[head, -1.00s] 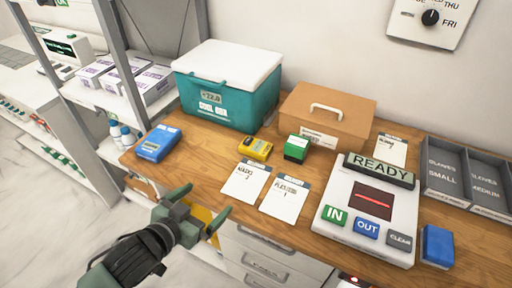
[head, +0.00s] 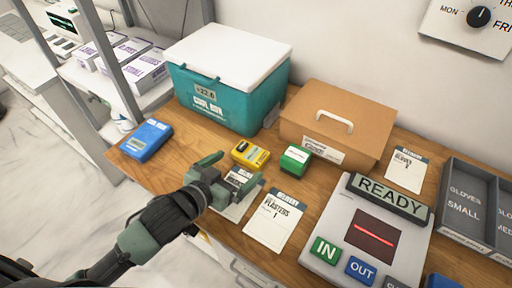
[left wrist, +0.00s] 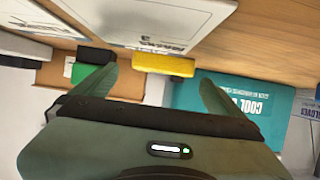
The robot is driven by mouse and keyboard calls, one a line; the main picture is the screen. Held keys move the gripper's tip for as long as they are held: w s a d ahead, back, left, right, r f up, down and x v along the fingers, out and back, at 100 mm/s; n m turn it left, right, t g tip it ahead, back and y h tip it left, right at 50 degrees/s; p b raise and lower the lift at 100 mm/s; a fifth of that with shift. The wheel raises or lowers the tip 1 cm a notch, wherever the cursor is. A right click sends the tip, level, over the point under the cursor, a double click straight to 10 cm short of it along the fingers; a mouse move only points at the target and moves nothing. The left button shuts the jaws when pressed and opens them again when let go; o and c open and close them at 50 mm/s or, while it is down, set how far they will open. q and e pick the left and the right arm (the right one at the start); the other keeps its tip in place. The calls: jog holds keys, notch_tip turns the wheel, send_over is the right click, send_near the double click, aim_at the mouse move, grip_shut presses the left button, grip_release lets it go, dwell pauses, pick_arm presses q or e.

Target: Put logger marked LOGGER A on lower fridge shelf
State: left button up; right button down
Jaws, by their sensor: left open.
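A small yellow device (head: 250,154) with a dark end lies on the wooden counter (head: 174,170), in front of the teal cool box; its label is too small to read, so I cannot tell whether it is LOGGER A. In the left wrist view the yellow device (left wrist: 163,65) shows between my fingers. My left gripper (head: 235,173) is open and empty, above the card just in front of the yellow device, apart from it. A blue device (head: 147,140) with a grey display lies farther left. I do not recognise a fridge shelf in view. My right gripper is not in view.
A green-and-white box (head: 295,159) sits right of the yellow device. Behind are the teal cool box (head: 210,98) and a brown lidded box (head: 330,130). A READY scanner panel (head: 340,240) and grey glove trays (head: 470,205) stand right. A shelf rack (head: 120,60) rises left.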

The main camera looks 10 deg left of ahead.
aim_at(246, 157)
pick_arm(q)
jog(key=shift+r+p+x, duration=0.25)
jog(key=shift+p+x, duration=0.25)
jog(key=shift+x, duration=0.7)
jog(key=x, duration=0.4)
jog(key=shift+a, duration=0.2)
jog(key=c, duration=1.5)
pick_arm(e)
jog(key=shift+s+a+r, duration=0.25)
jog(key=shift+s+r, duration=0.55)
pick_arm(q)
jog(key=shift+r, duration=0.5)
notch_tip(246, 157, up, 19)
jog(key=p, duration=0.1)
jog(key=a+r+n+y, duration=0.1)
jog(key=a+r, duration=0.1)
jog(key=a+r+n+y, duration=0.2)
jog(key=a, duration=0.1)
jog(key=a+r+n+t+y, duration=0.1)
jog(key=a+r+y, duration=0.1)
jog(key=shift+s+a+r, duration=0.2)
jog(key=shift+s+a, duration=0.15)
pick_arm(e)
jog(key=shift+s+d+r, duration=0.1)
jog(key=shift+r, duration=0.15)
